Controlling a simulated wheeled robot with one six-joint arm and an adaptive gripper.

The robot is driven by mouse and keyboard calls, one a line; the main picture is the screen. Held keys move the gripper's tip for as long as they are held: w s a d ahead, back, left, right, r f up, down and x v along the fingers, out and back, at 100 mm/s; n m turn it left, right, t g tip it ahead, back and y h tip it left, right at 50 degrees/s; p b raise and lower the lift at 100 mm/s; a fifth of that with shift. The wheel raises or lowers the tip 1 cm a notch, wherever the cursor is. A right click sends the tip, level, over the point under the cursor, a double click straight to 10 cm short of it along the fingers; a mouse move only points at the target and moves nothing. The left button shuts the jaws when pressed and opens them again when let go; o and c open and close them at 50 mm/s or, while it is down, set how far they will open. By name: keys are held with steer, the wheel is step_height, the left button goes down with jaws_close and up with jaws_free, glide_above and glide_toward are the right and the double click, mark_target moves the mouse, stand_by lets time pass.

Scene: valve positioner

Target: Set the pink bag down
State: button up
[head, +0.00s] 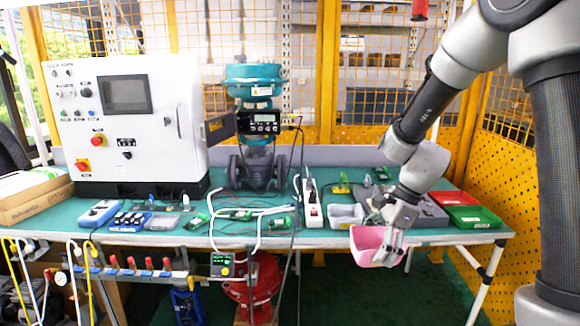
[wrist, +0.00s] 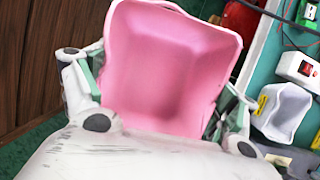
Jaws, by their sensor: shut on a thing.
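The pink bag (head: 372,246) looks like an open-topped pink bin. My gripper (head: 393,250) is shut on it at the front edge of the table, right of the middle, in the head view. In the wrist view the pink bag (wrist: 172,65) fills the middle, its open inside facing the camera. The fingers of my gripper (wrist: 158,100) lie on its left and right sides. The bag looks tilted and hangs at or just beyond the table edge; I cannot tell whether it touches the table. Its underside is hidden.
The green table (head: 180,236) holds a white control cabinet (head: 130,120), a teal valve positioner (head: 258,125), and a white power strip (head: 312,205). A grey bin (head: 346,215) sits behind the bag. Red (head: 452,198) and green (head: 473,217) trays stand at the right end. Cables cross the middle.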

steer(key=shift+d+n+g, duration=0.15)
steer(key=shift+n+g, duration=0.25)
steer(key=shift+n, duration=0.5)
steer(key=n, duration=0.2)
steer(key=shift+w+d+r+n+g+h, duration=0.3)
steer(key=shift+w+r+g, duration=0.05)
steer(key=shift+g, duration=0.05)
steer(key=shift+w+d+n+g, duration=0.25)
steer(key=shift+w+n+g, duration=0.05)
steer(key=shift+n, duration=0.4)
steer(key=w+n, duration=0.1)
steer(key=n, duration=0.1)
steer(key=w+d+n+g+h, duration=0.1)
steer(key=w+d+f+n, duration=0.1)
steer(key=n, duration=0.1)
steer(key=shift+d+n+g+h, duration=0.15)
steer(key=shift+n+g+h, duration=0.15)
steer(key=shift+h, duration=0.1)
steer(key=w+d+f+n+h, duration=0.1)
steer(key=w+d+f+n, duration=0.1)
steer(key=f, duration=0.3)
steer(key=w+d+f+n+h, duration=0.1)
steer(key=w+d+f+n, duration=0.1)
steer(key=f+n, duration=0.2)
steer(key=shift+w+d+f, duration=0.25)
steer(key=shift+d+f, duration=0.05)
steer(key=shift+f, duration=0.35)
